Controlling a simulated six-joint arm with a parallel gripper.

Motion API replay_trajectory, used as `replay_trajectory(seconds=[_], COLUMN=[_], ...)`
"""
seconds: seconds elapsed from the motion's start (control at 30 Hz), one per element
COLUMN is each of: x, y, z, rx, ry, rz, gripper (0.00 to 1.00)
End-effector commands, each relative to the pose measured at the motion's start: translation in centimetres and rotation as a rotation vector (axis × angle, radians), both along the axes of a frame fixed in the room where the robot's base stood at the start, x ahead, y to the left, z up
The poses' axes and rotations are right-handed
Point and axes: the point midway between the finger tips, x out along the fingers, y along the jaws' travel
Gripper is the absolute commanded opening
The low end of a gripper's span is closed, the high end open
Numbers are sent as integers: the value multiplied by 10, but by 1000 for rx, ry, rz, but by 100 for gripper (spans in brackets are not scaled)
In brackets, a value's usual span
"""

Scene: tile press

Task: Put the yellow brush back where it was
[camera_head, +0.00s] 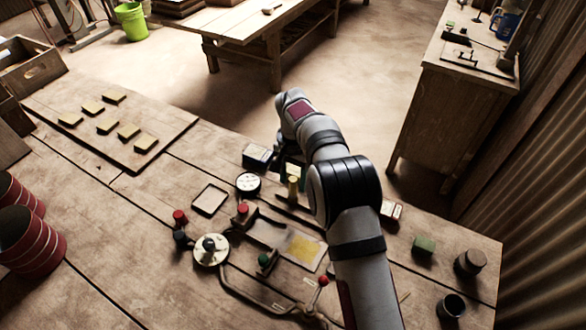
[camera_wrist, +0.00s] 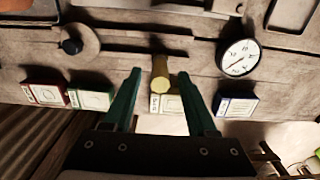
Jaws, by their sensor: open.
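The yellow brush (camera_wrist: 160,74) appears as a yellow cylinder between the fingers of my gripper (camera_wrist: 158,74) in the wrist view. My gripper is open, with one green finger on each side and gaps between them and the brush. In the head view the brush (camera_head: 293,189) stands roughly upright beside my arm, its bristles not discernible. My arm hides most of my gripper in the head view.
A round dial (camera_head: 248,183) and a dark box (camera_head: 257,157) stand left of my gripper. A red box (camera_wrist: 45,94) and a green box (camera_wrist: 91,97) line the table edge.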

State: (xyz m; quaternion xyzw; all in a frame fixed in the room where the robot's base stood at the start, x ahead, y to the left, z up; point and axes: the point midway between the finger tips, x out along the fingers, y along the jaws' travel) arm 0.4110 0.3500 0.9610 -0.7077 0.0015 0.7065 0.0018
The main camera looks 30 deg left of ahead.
Motion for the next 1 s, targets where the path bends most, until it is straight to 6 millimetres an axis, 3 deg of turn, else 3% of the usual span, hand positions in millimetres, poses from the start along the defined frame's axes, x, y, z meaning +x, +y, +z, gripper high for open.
replay_trajectory(seconds=[0.1,0.23,0.37,0.57,0.67,0.77,0.8,0.87,0.9,1.0], x=[1,0,0,1,1,-20,-38,-76,-106,-183], y=[1,0,0,-5,-45,-125,-160,-209,-238,-288], z=[37,68,86,95,124,168,183,197,201,192], rx=[3,2,1,2,12,35,47,67,80,112], ry=[-4,-3,-1,0,8,25,32,41,46,54], rz=[0,0,0,-6,-49,-132,-172,-232,-271,-366], gripper=[58,58,58,58,58,58,58,58,58,58])
